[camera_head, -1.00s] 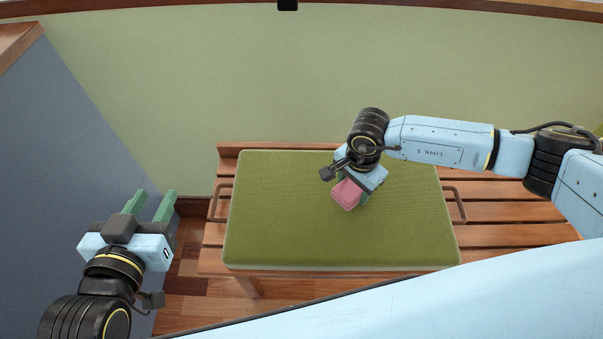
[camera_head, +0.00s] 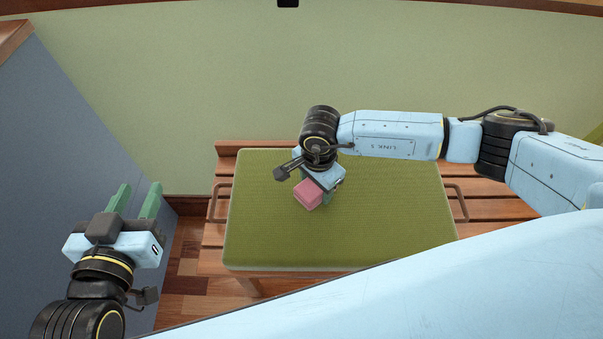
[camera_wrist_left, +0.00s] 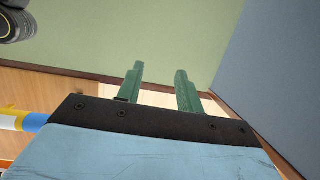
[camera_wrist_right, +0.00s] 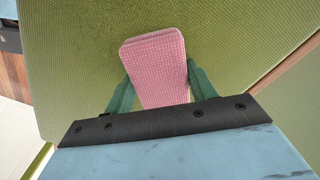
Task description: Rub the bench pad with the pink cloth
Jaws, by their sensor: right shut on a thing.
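The pink cloth (camera_head: 308,194) is a small folded block held between the fingers of my right gripper (camera_head: 318,192). In the right wrist view the cloth (camera_wrist_right: 157,68) sits between the two green fingers, with its far end over the green pad. The bench pad (camera_head: 390,225) is a flat olive-green cushion on the wooden bench. The cloth is at or just above the pad, left of its middle; whether it touches cannot be told. My left gripper (camera_head: 137,200) is open and empty, left of the bench; its parted fingers also show in the left wrist view (camera_wrist_left: 160,90).
The slatted wooden bench (camera_head: 490,208) extends to the right of the pad. A blue-grey panel (camera_head: 60,150) is close to my left arm. A green wall (camera_head: 250,75) stands behind.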

